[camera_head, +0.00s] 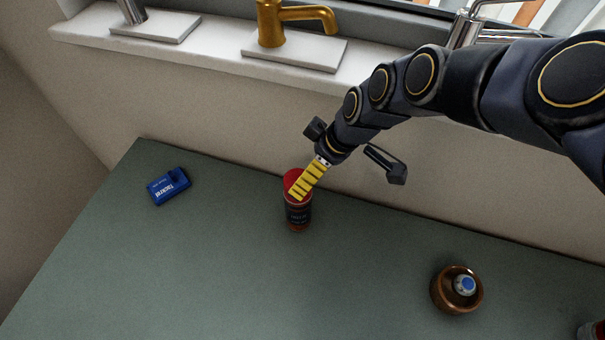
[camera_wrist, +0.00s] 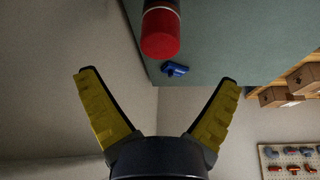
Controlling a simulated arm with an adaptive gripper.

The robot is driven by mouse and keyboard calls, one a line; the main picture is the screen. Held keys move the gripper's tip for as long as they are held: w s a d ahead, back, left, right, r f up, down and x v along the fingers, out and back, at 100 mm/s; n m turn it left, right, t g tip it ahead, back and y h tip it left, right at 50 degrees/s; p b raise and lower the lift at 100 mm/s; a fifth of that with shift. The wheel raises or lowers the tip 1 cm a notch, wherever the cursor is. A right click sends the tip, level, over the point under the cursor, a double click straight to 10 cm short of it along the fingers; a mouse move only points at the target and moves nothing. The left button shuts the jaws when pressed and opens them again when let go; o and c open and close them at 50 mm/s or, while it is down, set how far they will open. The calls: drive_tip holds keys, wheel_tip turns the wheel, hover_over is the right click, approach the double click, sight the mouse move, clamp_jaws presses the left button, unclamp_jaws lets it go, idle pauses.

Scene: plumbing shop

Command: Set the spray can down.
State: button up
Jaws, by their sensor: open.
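The spray can (camera_head: 298,214), dark with a red cap, stands upright on the green-grey worktop (camera_head: 220,270), near its back edge. My gripper (camera_head: 345,184) is open and empty. In the head view, its yellow-padded finger overlaps part of the can's cap, and its other finger is off to the right. In the wrist view, the can (camera_wrist: 161,32) shows its red cap beyond the fingertips, and nothing is between the two spread yellow fingers of my gripper (camera_wrist: 158,76). I cannot tell whether a finger touches the can.
A small blue item (camera_head: 168,186) lies left of the can. A round brown wooden bowl (camera_head: 439,296) holding a blue-and-white thing (camera_head: 465,285) stands to the right. A red-topped object (camera_head: 592,330) is cut off at lower right. The wall and sill (camera_head: 200,52) with taps rise behind.

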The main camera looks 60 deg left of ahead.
drive_tip(key=v, duration=0.3)
drive_tip(key=shift+w+d+r, duration=0.1)
drive_tip(key=shift+r, duration=0.2)
